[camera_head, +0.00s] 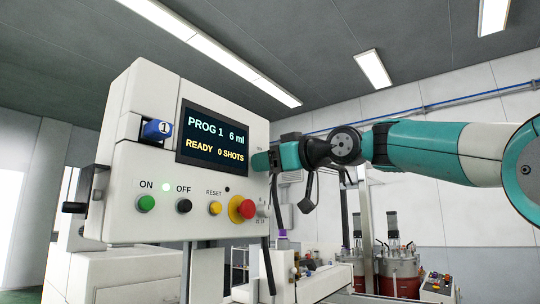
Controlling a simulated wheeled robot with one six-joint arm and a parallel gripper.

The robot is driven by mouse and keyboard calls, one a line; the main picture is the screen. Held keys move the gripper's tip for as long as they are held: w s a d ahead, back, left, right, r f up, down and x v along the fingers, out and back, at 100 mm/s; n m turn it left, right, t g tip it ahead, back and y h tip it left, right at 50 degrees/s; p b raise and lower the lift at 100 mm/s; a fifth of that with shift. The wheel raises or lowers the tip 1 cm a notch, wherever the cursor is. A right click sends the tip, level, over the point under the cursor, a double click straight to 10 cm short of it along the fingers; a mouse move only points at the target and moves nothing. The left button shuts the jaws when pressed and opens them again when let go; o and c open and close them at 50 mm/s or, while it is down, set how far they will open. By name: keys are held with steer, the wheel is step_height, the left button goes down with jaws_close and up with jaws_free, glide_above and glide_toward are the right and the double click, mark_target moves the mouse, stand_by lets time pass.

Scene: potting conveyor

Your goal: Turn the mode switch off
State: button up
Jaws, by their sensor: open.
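A white control box (133,181) stands at the left centre, its front facing me. On it are a green ON button (146,203), a black OFF button (184,205), a yellow reset button (214,208) and a red mushroom button (241,209) on a yellow base. A small pale light (166,187) glows between ON and OFF. A small grey knob (262,211) with tiny unreadable marks sits right of the red button. No label reads mode switch. My gripper (308,192), black and partly hidden, hangs right of the box, apart from the buttons, open and apparently empty.
The box's screen (213,136) reads PROG 1, 6 ml, READY, 0 SHOTS. A blue piece marked 1 (157,130) sticks out left of it. A black bracket (75,207) juts from the left side. Red vessels (398,275) stand behind right. The box front is unobstructed.

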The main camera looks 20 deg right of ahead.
steer(key=shift+w, duration=0.1)
steer(key=c, duration=0.9)
steer(key=shift+b, duration=0.3)
steer(key=n+b, duration=0.7)
steer(key=n, duration=1)
steer(key=shift+n, duration=0.4)
